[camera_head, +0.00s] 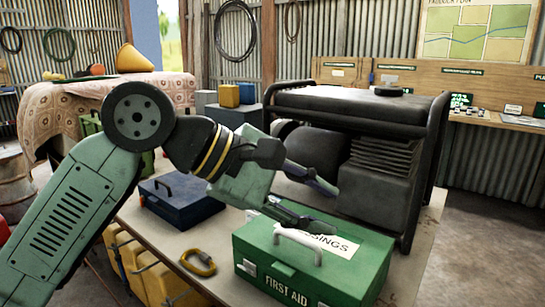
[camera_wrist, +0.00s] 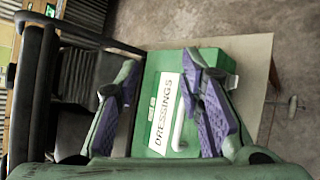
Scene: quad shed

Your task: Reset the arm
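My arm reaches in from the left in the head view, over the workbench. My gripper (camera_head: 328,208) is open and empty, with its two fingers spread apart. It hangs just above and behind the green first aid box (camera_head: 262,272), close to the generator's near side. In the wrist view my gripper (camera_wrist: 162,62) has purple-padded fingers, and the green box (camera_wrist: 207,58) with its "DRESSINGS" label shows between and beyond them. The box's white handle (camera_head: 298,243) is upright on the lid and nothing holds it. I cannot tell whether a fingertip touches the box.
A black-framed generator (camera_head: 385,165) stands behind and right of my gripper. A blue toolbox (camera_head: 183,200) sits left on the bench, under my arm. Yellow jerrycans (camera_head: 150,278) stand below the bench's left side.

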